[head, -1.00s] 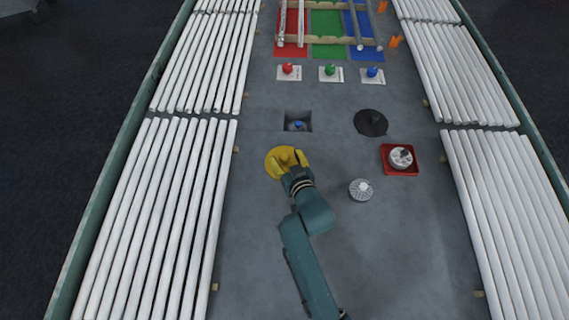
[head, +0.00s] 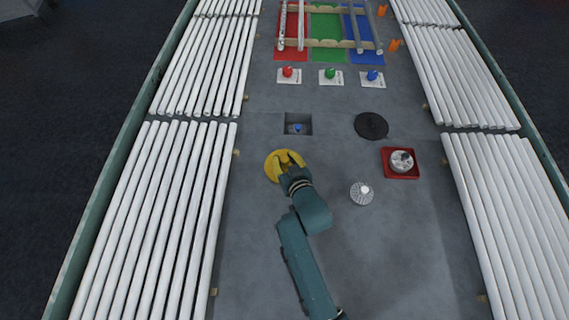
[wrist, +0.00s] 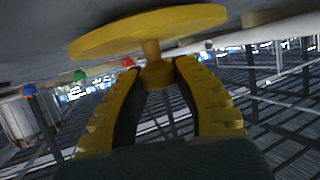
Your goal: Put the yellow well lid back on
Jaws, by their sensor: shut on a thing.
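The yellow well lid (head: 273,168) is a round disc with a knob, left of centre on the grey deck in the head view. My gripper (head: 288,161) reaches over it from the near side, covering part of its right side. In the wrist view the lid's disc (wrist: 150,30) is at the top and its knob (wrist: 157,74) sits between my two yellow fingertips, which are shut on it. Whether the disc touches the deck is hard to tell. The square open well (head: 298,117) is just beyond the lid, with a blue thing (head: 297,128) inside.
A black disc (head: 371,126) lies right of the well. A red tray (head: 401,173) with a round white-grey part and a ridged grey knob (head: 361,193) are to the right. Red, green and blue buttons (head: 330,74) stand beyond. White tubes (head: 150,220) line both sides.

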